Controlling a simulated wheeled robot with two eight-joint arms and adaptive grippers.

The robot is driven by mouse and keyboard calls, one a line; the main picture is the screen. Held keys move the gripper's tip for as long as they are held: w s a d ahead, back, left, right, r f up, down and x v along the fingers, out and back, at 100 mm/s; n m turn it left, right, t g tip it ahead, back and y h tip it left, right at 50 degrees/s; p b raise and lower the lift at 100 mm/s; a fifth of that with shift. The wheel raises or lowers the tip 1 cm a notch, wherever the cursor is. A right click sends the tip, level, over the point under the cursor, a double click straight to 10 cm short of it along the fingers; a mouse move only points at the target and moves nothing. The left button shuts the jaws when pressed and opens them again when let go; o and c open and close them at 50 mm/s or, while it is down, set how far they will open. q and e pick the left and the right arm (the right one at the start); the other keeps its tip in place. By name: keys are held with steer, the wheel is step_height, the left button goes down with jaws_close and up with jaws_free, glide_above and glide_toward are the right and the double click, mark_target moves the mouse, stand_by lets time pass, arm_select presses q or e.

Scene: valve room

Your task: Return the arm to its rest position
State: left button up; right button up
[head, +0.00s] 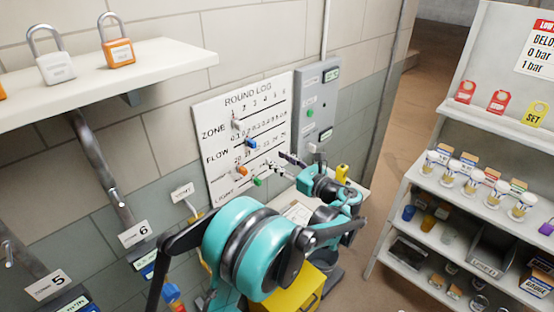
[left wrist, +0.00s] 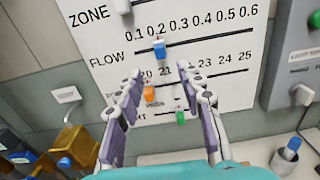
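My left arm (head: 250,245), teal and black, reaches from the bottom middle of the head view toward the wall board. My left gripper (head: 282,163) is in front of the lower right part of the white ROUND LOG board (head: 215,105). In the left wrist view the gripper (left wrist: 158,75) is open, its two fingers wide apart with nothing between them. The board's blue slider (left wrist: 159,48), orange slider (left wrist: 149,93) and green slider (left wrist: 180,117) show beyond the fingers, apart from them. My right gripper is not in view.
A grey panel (head: 312,95) with a green button is right of the board. A shelf with padlocks (head: 160,58) juts out at upper left. Pipes with tags 5 and 6 are below it. A stocked shelf rack (head: 480,135) stands right; open floor (head: 395,130) lies between.

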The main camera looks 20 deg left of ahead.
arm_select(q)
steer(key=s+a+f+n+h+b, duration=0.1)
steer(key=s+f+n+h, duration=0.25)
steer(key=s, duration=0.25)
steer(key=s+a+f+n+h+b, duration=0.1)
steer(key=s+f+n+h, duration=0.1)
steer(key=s+n+h, duration=0.3)
steer(key=s+d+f+n+h+b, duration=0.1)
steer(key=s+d+f+n+h, duration=0.3)
steer(key=s+n, duration=0.3)
steer(key=s+d+f+n+h+b, duration=0.1)
steer(key=s+d+f+n+h, duration=0.3)
steer(key=s+d+n, duration=0.3)
steer(key=s+f, duration=0.1)
steer(key=s, duration=0.2)
steer(key=shift+s+f, duration=0.15)
steer(key=shift+s, duration=0.15)
steer(key=shift+d+f, duration=0.1)
